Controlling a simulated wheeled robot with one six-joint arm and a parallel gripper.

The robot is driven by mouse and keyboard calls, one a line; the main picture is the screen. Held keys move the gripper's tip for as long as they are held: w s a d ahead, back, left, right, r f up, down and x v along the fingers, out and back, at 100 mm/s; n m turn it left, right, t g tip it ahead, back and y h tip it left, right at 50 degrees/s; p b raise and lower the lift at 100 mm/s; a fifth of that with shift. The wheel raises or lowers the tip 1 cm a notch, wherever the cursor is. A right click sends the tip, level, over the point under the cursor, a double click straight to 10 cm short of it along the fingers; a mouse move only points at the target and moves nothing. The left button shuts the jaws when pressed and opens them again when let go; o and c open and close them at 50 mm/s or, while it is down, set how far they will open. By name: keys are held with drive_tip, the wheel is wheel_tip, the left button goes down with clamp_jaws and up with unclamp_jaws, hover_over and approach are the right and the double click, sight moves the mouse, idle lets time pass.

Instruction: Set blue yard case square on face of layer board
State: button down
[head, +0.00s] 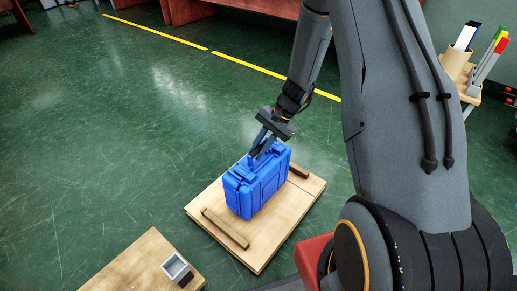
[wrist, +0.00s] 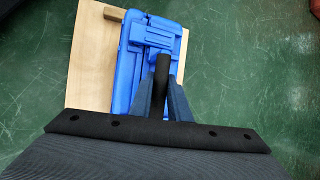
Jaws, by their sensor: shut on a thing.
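The blue yard case (head: 256,184) stands upright on its narrow side on the layer board (head: 262,250), a square pale wooden board with two brown strips. In the head view it looks roughly in line with the board, between the strips. My gripper (head: 262,148) reaches down from above and is shut on the case's top, at its handle. In the wrist view the blue case (wrist: 143,45) shows beyond my gripper (wrist: 163,82), with the layer board (wrist: 88,72) to its left. My gripper hides part of the case's top. Whether the case bears fully on the board I cannot tell.
A wooden table (head: 140,265) with a small grey box (head: 177,268) stands at the lower left. A stand with a cup and coloured tools (head: 485,62) is at the upper right. Green floor with a yellow line (head: 245,65) is open to the left.

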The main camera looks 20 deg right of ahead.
drive_tip(key=shift+f, duration=0.1)
drive_tip(key=c, duration=1.7)
unclamp_jaws()
drive_tip(key=shift+o, duration=0.2)
